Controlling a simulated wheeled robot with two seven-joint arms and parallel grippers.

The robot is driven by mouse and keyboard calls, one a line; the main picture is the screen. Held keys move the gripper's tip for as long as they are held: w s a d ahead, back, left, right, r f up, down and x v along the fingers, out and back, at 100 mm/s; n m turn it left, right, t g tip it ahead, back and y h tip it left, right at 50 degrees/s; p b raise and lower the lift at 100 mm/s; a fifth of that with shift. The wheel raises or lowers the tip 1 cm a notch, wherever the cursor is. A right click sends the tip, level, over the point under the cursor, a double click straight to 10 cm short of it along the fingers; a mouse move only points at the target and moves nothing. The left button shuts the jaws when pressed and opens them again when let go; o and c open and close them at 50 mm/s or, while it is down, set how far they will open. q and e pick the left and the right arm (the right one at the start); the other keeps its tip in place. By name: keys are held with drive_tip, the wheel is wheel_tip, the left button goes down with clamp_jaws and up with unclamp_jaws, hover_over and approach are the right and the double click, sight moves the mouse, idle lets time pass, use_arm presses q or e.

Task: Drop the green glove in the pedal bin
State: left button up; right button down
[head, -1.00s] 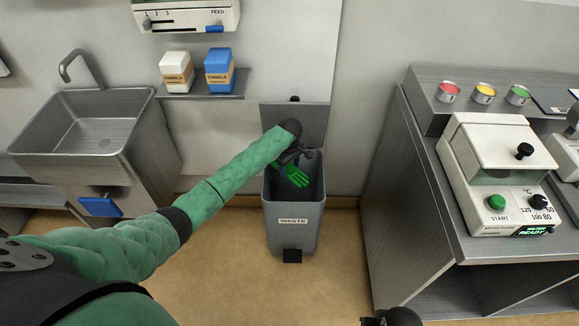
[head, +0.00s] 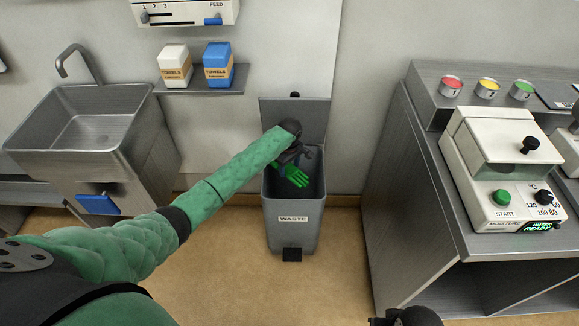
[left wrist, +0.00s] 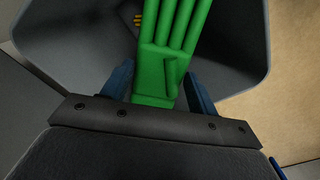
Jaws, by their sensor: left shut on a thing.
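The green glove (head: 295,177) hangs fingers down in the mouth of the grey pedal bin (head: 292,236), whose lid (head: 312,117) stands open against the wall. My left gripper (head: 297,159) is over the bin opening and shut on the glove at its cuff. In the left wrist view the glove (left wrist: 165,60) lies between my two blue fingers (left wrist: 158,88), with the bin's inside (left wrist: 225,50) around it. A small yellow mark or thing shows deep in the bin. At the bottom edge of the head view, a dark part of my right arm shows; its fingers cannot be made out.
A steel counter (head: 420,190) with a white machine (head: 500,170) stands at the right. The floor around the bin is clear.

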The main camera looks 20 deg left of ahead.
sight(290, 168)
use_arm(q)
drive_tip(key=o, duration=1.1)
drive_tip(key=shift+c, duration=0.2)
wheel_tip(290, 168, up, 6)
drive_tip(key=shift+r+b, duration=0.1)
drive_tip(key=shift+b, duration=0.3)
drive_tip(key=shift+r, duration=0.8)
use_arm(e)
drive_tip(key=shift+w+a+f, duration=0.35)
drive_tip(key=shift+a+f, duration=0.3)
drive_tip(key=shift+f, duration=0.05)
drive_tip(key=shift+d, duration=0.1)
